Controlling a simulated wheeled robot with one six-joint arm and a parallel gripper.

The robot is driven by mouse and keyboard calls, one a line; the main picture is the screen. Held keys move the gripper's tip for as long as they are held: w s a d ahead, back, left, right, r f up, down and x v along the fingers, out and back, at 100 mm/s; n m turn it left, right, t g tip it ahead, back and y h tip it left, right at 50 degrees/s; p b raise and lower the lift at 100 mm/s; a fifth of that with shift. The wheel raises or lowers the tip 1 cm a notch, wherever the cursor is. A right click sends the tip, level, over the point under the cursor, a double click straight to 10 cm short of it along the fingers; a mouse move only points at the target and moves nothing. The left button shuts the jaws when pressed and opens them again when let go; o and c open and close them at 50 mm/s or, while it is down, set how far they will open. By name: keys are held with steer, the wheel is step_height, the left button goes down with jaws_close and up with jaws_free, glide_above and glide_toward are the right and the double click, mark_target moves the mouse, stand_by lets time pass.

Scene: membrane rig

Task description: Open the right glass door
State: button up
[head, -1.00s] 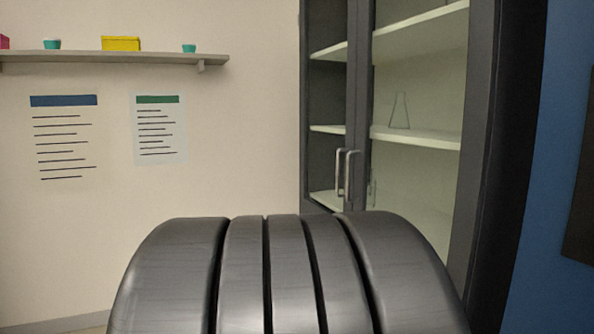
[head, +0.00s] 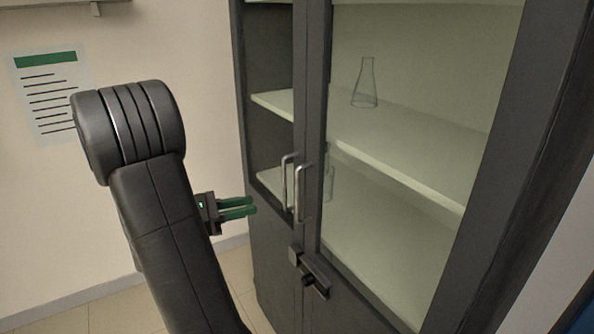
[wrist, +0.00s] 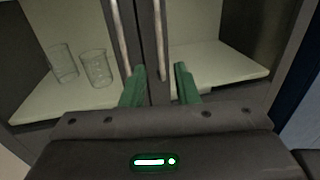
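The right glass door (head: 316,130) is shut, with a dark frame and clear pane. Its upright metal handle (head: 300,193) is beside the left door's handle (head: 287,183). My gripper (head: 254,206) has green fingers and is open and empty, left of the handles in the head view with a small gap showing. In the wrist view, the right handle (wrist: 160,42) appears between the two fingertips (wrist: 160,68), and the left handle (wrist: 121,35) lies outside the left finger. I see no contact with either handle.
A dark latch with a knob (head: 311,275) sits low on the cabinet front below the handles. A flask (head: 365,84) stands on the shelf behind the right pane. Two glass beakers (wrist: 97,68) stand behind the left side. Open floor (head: 113,305) shows at lower left.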

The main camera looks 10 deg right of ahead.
steer(key=p, duration=0.1)
glide_above(298, 218)
steer(key=shift+w+r, duration=0.1)
steer(key=shift+w, duration=0.25)
stand_by(0.4)
jaws_close()
